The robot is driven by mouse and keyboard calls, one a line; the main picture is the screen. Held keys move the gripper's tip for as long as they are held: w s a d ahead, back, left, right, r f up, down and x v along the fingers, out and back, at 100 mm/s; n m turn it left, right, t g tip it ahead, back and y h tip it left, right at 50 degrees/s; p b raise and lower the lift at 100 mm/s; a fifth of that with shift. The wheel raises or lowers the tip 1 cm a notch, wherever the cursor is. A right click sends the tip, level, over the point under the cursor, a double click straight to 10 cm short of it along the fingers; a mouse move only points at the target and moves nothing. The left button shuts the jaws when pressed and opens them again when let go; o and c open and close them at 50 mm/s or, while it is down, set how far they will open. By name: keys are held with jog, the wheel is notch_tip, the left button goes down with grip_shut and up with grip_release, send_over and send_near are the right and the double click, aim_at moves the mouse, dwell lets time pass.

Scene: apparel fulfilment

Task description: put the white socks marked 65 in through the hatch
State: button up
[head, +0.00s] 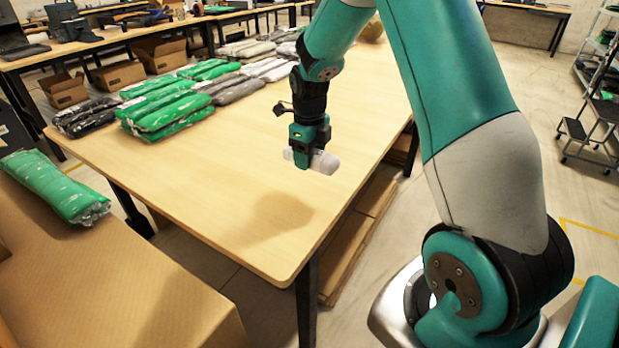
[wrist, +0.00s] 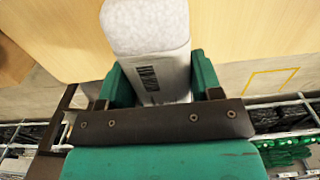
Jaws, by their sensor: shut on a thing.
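The white socks (head: 324,162) are a small pale bundle held in my gripper (head: 308,158) above the wooden table. In the wrist view the white socks (wrist: 147,30) lie between the two green fingers of my gripper (wrist: 160,82), which are shut on them. A dark printed marking shows on the side of the bundle, but I cannot read its number. I cannot make out a hatch in either view.
The wooden table (head: 240,190) has a clear front half. Green packs (head: 165,108) and grey and white packs lie at its back left. A cardboard box (head: 100,290) with a green pack (head: 55,188) on top stands at the lower left.

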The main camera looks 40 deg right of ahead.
aim_at(309, 190)
notch_tip(309, 190, down, 8)
jog(key=shift+f, duration=0.1)
dwell(0.4)
jog(key=o, duration=0.9)
